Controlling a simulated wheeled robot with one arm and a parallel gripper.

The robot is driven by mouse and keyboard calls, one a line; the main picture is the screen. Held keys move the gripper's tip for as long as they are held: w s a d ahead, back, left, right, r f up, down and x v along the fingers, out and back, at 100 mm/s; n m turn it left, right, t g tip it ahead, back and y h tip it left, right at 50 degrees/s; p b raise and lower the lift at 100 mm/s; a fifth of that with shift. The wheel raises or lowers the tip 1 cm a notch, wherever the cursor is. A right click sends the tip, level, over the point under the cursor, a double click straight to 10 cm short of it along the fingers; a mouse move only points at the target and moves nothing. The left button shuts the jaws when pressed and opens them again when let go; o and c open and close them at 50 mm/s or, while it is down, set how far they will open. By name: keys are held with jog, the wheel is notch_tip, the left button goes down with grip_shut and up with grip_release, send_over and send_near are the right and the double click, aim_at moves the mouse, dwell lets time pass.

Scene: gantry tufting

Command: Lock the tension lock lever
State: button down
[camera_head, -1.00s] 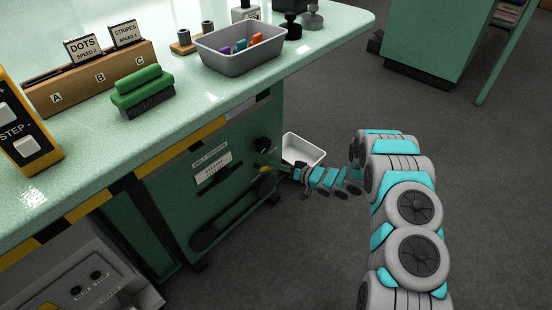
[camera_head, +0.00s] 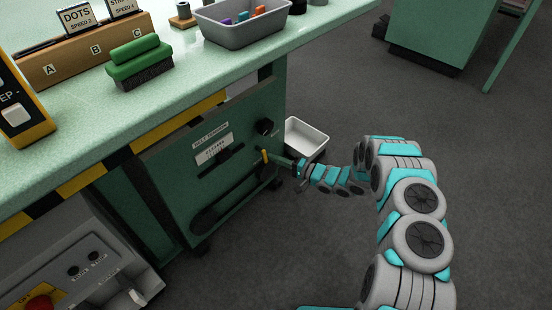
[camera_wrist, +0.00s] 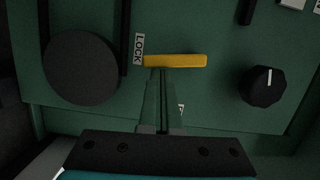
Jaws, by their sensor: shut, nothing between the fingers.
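The yellow tension lock lever (camera_head: 265,156) is on the green machine panel below the table. In the wrist view the lever (camera_wrist: 185,61) lies crosswise, its left end next to the white LOCK label (camera_wrist: 139,48). My gripper (camera_wrist: 163,72) is shut and empty, its green-tinted fingertips close to the lever's near side. Whether they touch it I cannot tell. Another label (camera_wrist: 181,108) is mostly hidden behind the fingers. In the head view my gripper (camera_head: 273,159) reaches the lever from the right.
A black knob (camera_head: 264,127) stands above the lever, and a long slot sits lower on the panel. A white bin (camera_head: 305,140) is behind my wrist. The green table (camera_head: 110,115) overhangs the panel. Open floor lies to the right.

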jog(key=shift+s+a+f, duration=0.15)
jog(key=shift+s, duration=0.1)
dwell(0.6)
